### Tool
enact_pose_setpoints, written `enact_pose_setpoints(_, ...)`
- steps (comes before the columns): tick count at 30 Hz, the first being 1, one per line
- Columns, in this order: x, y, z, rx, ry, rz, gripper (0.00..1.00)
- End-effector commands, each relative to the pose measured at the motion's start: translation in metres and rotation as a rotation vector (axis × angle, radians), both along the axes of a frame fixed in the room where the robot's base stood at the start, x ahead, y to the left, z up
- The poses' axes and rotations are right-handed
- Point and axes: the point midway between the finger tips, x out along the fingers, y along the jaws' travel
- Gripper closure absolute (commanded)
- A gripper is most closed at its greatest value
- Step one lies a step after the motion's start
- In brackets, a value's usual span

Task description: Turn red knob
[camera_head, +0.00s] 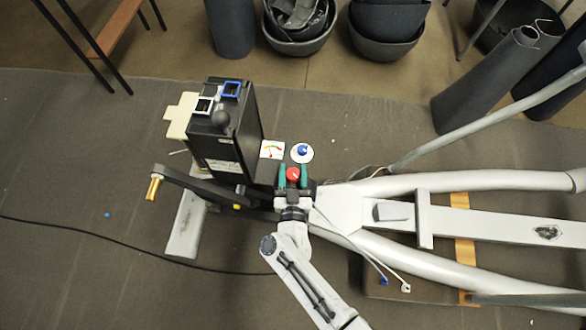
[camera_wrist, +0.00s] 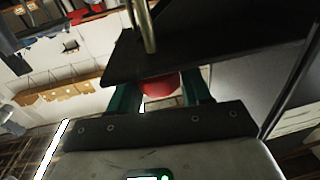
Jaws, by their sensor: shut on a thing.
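The red knob (camera_head: 292,174) sits below the gauge and the blue knob, beside the black box. My gripper (camera_head: 293,176) has its two green fingers on either side of the red knob and is shut on it. In the wrist view, the red knob (camera_wrist: 161,86) shows between the green fingers of my gripper (camera_wrist: 160,95). A dark panel covers its upper part there, so I cannot tell how far it is turned.
A blue knob (camera_head: 302,152) and a gauge (camera_head: 271,150) are close above my gripper. The black box (camera_head: 225,140) and a crank with a brass handle (camera_head: 153,188) stand to the left. White frame tubes (camera_head: 470,182) extend right.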

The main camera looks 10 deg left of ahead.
Motion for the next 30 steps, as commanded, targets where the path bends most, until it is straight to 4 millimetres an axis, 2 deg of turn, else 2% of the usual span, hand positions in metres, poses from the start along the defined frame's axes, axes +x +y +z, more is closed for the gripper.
enact_pose_setpoints(9, 0.0001, 0.0002, -0.0009, 0.0, 0.0, -0.133, 0.82)
enact_pose_setpoints(26, -0.0003, -0.0003, -0.001, 0.0, 0.001, -0.161, 0.82)
enact_pose_setpoints(27, -0.0003, -0.0004, -0.001, 0.0, 0.001, -0.161, 0.49)
enact_pose_setpoints(30, -0.0002, -0.0003, -0.0008, 0.001, 0.0, -0.161, 0.39)
